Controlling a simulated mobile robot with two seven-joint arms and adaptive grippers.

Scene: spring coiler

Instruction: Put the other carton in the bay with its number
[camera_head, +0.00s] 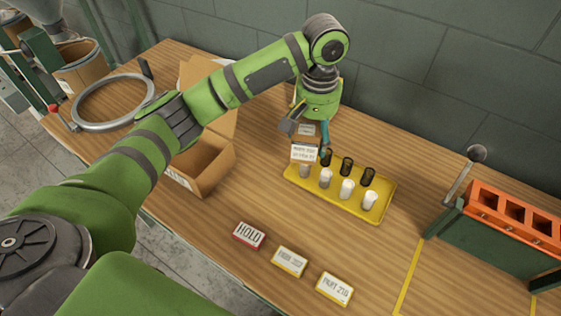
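My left gripper (307,134) points down above the back left end of the yellow tray. The label's number is too small to read surely. Whether the carton touches the tray cannot be told. Three placards lie along the front of the table: a red HOLD card (249,235), a yellow-edged PART card (289,261) with an unclear number, and a yellow-edged card (334,288) that seems to read PART 210. My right gripper is not in view.
The yellow tray (379,213) holds several white and black cylinders. An open cardboard box (216,176) stands left, partly behind my arm. A grey ring (84,116) is at the far left. An orange slotted block (513,216) on a green stand is right, near yellow tape lines (410,272).

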